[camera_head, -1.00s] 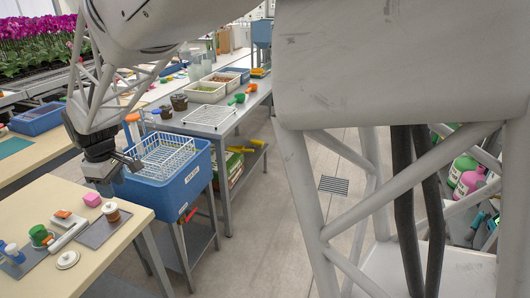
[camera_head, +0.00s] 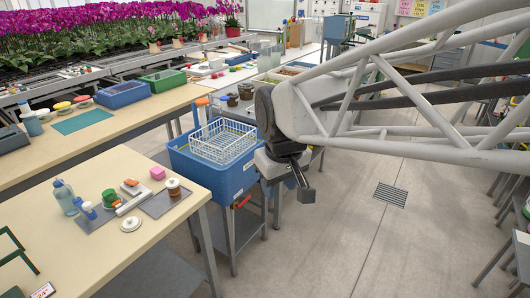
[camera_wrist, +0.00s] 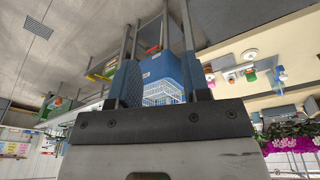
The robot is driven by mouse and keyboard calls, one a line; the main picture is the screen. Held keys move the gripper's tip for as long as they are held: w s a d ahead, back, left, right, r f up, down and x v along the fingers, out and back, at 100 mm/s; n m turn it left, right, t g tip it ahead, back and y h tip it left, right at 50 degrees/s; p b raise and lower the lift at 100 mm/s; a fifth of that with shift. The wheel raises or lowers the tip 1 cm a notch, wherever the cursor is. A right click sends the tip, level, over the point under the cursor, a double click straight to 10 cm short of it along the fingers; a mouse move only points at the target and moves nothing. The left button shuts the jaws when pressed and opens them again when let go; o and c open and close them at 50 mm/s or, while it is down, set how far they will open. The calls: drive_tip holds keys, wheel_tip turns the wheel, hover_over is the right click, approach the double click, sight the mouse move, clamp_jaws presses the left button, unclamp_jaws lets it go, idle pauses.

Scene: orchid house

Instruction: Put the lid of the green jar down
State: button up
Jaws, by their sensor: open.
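A small green jar (camera_head: 109,198) stands on a grey mat on the cream table at the lower left. A round white lid with a knob (camera_head: 131,224) lies flat on the bare table in front of the mat; I cannot tell from its look which jar it fits. The lid also shows in the wrist view (camera_wrist: 250,54), with the green jar (camera_wrist: 281,73) beyond it. My gripper (camera_head: 301,184) is open and empty, out over the floor to the right of the table and the blue tub. In the wrist view, nothing is between its fingers (camera_wrist: 162,76).
A blue tub (camera_head: 217,177) with a white wire rack (camera_head: 223,140) stands on a trolley between table and gripper.

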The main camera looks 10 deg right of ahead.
drive_tip(key=s+d+f+m, duration=0.1)
drive_tip(key=s+d+m, duration=0.1)
drive_tip(key=s, duration=0.4)
drive_tip(key=s+d+f+m, duration=0.1)
drive_tip(key=s+d+m, duration=0.1)
drive_tip(key=s, duration=0.4)
drive_tip(key=shift+d+f+t, duration=0.3)
drive_tip(key=shift+d, duration=0.6)
